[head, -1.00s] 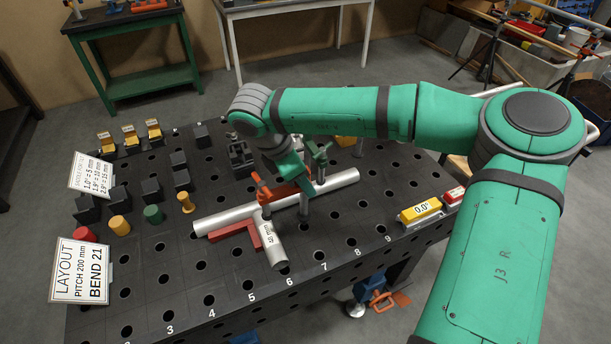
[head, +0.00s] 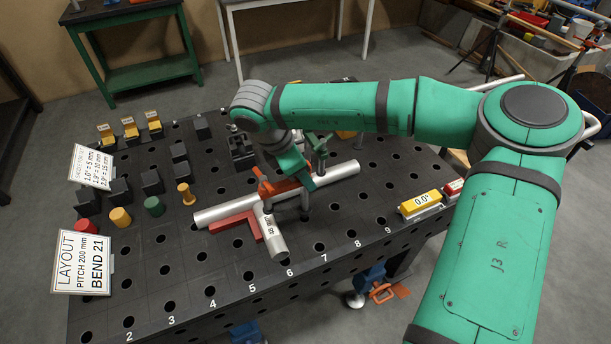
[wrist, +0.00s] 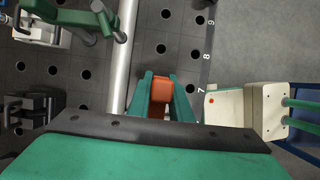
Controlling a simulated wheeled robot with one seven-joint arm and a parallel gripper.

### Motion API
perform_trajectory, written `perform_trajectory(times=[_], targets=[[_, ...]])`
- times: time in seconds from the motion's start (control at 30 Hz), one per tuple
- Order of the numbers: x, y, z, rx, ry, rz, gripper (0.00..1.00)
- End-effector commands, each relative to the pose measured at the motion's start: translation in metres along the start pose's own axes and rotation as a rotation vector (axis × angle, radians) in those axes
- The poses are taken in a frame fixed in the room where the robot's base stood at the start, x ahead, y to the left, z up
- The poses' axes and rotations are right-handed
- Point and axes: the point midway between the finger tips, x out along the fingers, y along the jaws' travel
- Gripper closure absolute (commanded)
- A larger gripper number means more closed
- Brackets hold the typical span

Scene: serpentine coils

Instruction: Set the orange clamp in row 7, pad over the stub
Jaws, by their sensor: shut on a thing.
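The orange clamp (head: 284,188) is in my gripper (head: 304,178), in front of the long silver tube in the head view. Its spindle end, with a small orange handle, hangs on the left close over the stub (head: 272,238). Its dark post stands to the right of the stub; I cannot tell whether it sits in a hole. In the wrist view my gripper (wrist: 164,92) has its teal fingers either side of the orange clamp (wrist: 161,86). The pad and post foot are hidden there. The number 7 of row 7 (head: 324,257) shows on the table's front edge.
The long silver tube (head: 338,174) lies across the black holed table (head: 200,270), with a red square (head: 236,221) beside the stub. A green clamp (head: 318,146) stands behind the tube. A yellow angle display (head: 420,203) sits at right. Blocks and coloured pegs stand at left.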

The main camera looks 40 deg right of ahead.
Motion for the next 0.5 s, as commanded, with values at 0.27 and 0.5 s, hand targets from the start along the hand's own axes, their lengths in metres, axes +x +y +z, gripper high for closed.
perform_trajectory(times=[0.27, 0.5], targets=[[0.007, 0.0, -0.003, 0.0, 0.0, 0.001, 1.0], [0.013, 0.001, -0.005, 0.0, 0.0, 0.001, 1.0]])
